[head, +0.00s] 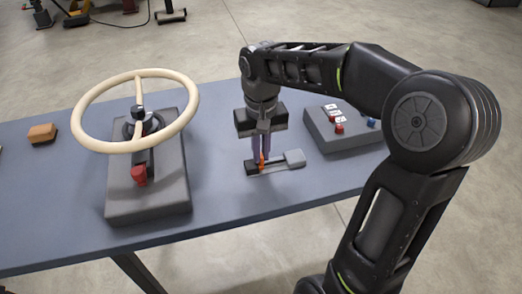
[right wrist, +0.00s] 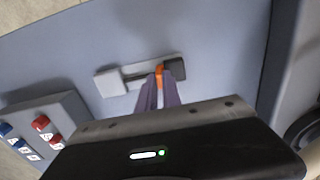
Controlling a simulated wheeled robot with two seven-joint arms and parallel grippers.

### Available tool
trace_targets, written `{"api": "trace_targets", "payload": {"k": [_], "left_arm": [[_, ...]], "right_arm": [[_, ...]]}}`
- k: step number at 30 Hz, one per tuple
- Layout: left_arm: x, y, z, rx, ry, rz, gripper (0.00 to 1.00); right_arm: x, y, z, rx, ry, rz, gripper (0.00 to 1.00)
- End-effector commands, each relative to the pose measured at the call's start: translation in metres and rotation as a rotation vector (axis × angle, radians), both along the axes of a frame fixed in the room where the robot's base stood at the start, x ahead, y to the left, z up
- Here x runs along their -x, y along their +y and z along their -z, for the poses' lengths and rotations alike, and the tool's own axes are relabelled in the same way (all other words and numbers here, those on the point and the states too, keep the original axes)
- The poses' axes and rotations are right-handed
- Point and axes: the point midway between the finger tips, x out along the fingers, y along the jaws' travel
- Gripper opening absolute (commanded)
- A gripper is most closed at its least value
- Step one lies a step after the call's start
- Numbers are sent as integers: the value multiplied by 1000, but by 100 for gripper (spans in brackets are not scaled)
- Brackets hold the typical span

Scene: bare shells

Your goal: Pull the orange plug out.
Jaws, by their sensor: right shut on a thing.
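The orange plug (head: 262,160) is a small upright piece at a low grey and black fixture (head: 293,157) on the table. My right gripper (head: 261,158) points straight down over the fixture, its fingers shut on the plug. In the right wrist view the orange plug (right wrist: 159,74) shows between the purple-grey fingertips (right wrist: 160,92), with the fixture's light grey end (right wrist: 110,83) to the left and its dark end to the right. I cannot tell whether the plug is seated in the fixture or raised. My left gripper is not in view.
A cream steering wheel (head: 78,118) on a grey base (head: 150,205) stands left of the fixture. A grey box (head: 352,140) with red and blue knobs is at the right. A brown block (head: 42,133) lies far left. The table front (head: 235,198) is clear.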

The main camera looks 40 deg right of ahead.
Motion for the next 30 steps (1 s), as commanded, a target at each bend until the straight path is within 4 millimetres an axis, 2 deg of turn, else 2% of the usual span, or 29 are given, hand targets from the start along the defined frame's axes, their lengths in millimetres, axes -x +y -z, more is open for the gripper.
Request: {"api": "trace_targets", "payload": {"k": [16,24,30], "left_arm": [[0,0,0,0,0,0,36],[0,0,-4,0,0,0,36],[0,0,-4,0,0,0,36]], "right_arm": [[0,-1,-1,0,-1,0,0],[10,-31,-1,0,-1,3,0],[11,-34,-1,3,-1,1,0]]}}
